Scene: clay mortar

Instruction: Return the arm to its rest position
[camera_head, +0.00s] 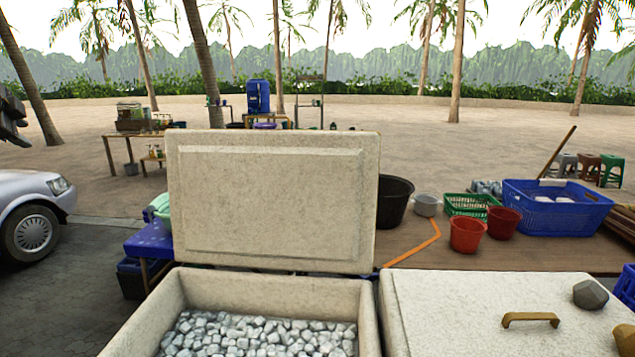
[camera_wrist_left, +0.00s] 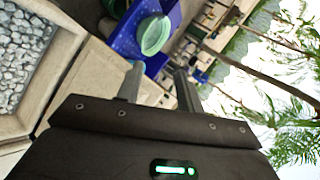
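My left arm shows as a dark piece (camera_head: 12,116) cut off by the left edge of the head view, raised above the white car. In the left wrist view the two fingers of my left gripper (camera_wrist_left: 159,86) stand apart with nothing between them, so it is open and empty. My right arm and gripper are in neither view.
A stone-coloured box of ice cubes has its lid (camera_head: 272,205) standing open. Beside it is a closed lid (camera_head: 450,310) with a brass handle (camera_head: 531,319) and a grey stone (camera_head: 590,294). A blue table (camera_head: 150,240) stands left; baskets and red buckets (camera_head: 467,235) stand right.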

